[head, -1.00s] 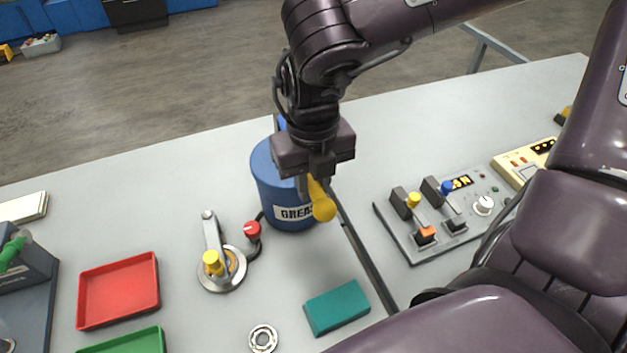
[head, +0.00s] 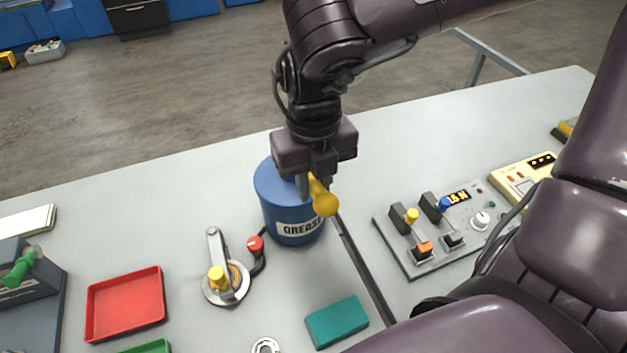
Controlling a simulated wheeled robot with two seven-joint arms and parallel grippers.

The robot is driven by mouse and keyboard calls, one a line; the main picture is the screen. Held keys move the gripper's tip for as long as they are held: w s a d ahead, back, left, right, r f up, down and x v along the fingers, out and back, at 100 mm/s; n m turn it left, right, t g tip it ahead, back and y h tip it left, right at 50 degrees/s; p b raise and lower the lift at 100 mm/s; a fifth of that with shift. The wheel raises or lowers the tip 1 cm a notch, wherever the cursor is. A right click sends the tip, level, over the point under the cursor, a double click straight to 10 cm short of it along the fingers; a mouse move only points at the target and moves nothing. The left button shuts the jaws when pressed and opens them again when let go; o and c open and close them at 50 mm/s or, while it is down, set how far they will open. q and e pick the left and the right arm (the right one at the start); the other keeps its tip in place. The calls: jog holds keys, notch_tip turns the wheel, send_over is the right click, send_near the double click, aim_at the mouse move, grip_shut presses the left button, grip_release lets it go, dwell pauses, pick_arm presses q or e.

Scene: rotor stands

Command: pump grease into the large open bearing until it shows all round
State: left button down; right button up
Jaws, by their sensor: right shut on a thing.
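A blue drum marked GREASE (head: 279,207) stands on the grey table. My right gripper (head: 314,180) is in front of its upper right side, shut on a yellow ball-ended handle (head: 325,204); its jaws hide part of the handle and drum. Left of the drum is a round metal piece (head: 213,293) with a tan inner part, a lever across it and a yellow knob. A black hose with a red knob (head: 255,244) runs beside it. A silver bearing ring (head: 266,346) is cut off at the bottom edge. I cannot tell how far grease shows. My left gripper is out of view.
A red tray (head: 125,304), a green tray (head: 150,347) and a teal block (head: 337,322) lie in front. A control panel with levers (head: 432,235) and a cream device (head: 524,178) are right. A dark strip (head: 364,272) crosses the table.

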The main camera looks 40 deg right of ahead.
jog(key=shift+r, duration=0.1)
jog(key=o, duration=0.5)
jog(key=shift+c, duration=0.2)
jog(key=o, duration=0.4)
jog(key=shift+s, duration=0.15)
jog(key=shift+r, duration=0.25)
notch_tip(320, 180, up, 7)
jog(key=p, duration=0.4)
jog(key=shift+f+p, duration=0.15)
jog(key=shift+p, duration=0.25)
jog(key=shift+f, duration=0.1)
